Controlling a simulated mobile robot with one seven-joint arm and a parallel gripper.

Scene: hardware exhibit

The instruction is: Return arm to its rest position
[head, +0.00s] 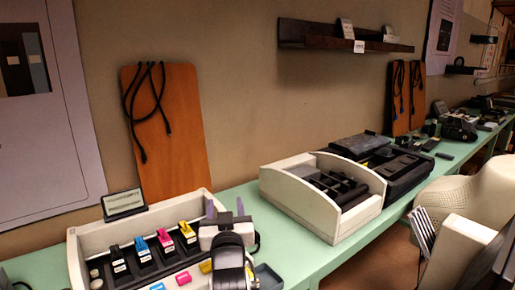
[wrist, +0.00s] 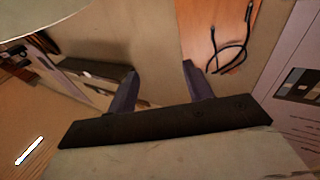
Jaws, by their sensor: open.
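My gripper (head: 225,209) is at the lower middle of the head view, over the right end of a pale tray (head: 88,240) on the green counter. Its two purple-grey fingers point up and stand apart with nothing between them. In the wrist view the gripper (wrist: 160,80) shows the same two fingers spread, with bare wall behind the gap. My arm hides part of the tray's right side. I cannot tell how high the gripper is above the tray.
The tray holds several coloured cartridges (head: 166,242). A pale divided box (head: 285,197) and a black device (head: 400,166) stand right of it on the counter (head: 238,190). A wooden board (head: 180,120) with a black cable leans on the wall. A dark shelf (head: 310,34) hangs above.

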